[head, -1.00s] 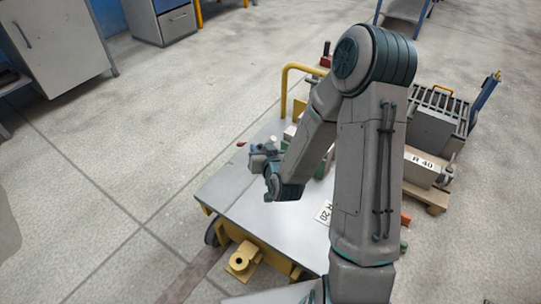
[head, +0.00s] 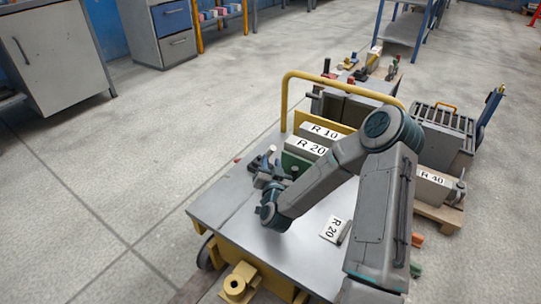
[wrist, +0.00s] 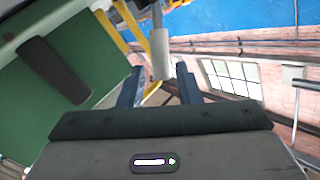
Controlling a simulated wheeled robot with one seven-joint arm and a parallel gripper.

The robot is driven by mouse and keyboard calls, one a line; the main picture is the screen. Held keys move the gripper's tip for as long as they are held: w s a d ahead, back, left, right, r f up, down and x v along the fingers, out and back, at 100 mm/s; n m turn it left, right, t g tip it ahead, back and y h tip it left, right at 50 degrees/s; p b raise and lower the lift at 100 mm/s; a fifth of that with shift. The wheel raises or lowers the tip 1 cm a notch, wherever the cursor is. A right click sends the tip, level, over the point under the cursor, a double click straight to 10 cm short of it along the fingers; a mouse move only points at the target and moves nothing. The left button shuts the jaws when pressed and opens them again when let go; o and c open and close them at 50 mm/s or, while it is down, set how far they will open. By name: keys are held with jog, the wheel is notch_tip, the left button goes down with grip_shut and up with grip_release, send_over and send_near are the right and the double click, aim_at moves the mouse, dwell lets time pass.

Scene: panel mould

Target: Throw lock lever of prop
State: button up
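My gripper (wrist: 158,85) has its two blue fingers apart. A light grey cylinder (wrist: 160,54) on a dark rod shows between and beyond the fingertips, with a gap on each side; it may be part of the prop, but I cannot tell whether it is the lock lever. A green panel (wrist: 75,65) with a dark bar across it fills the left of the wrist view. In the head view my gripper (head: 268,172) is over the cart, close to the left of a green panel (head: 293,163). The prop and its lever are not clearly made out there.
The grey cart top (head: 235,205) is bare at the front left. Blocks marked R 10 (head: 322,131) and R 20 (head: 303,145) stand behind, under a yellow rail (head: 284,100). A small R 20 plate (head: 334,229) lies right. A block marked R 40 (head: 431,182) is on a pallet.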

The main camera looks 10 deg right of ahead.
aim_at(270, 154)
jog(key=w, duration=0.2)
jog(key=w+b, duration=0.1)
jog(key=w, duration=0.3)
jog(key=shift+d, duration=0.4)
jog(key=shift+c, duration=0.3)
grip_shut()
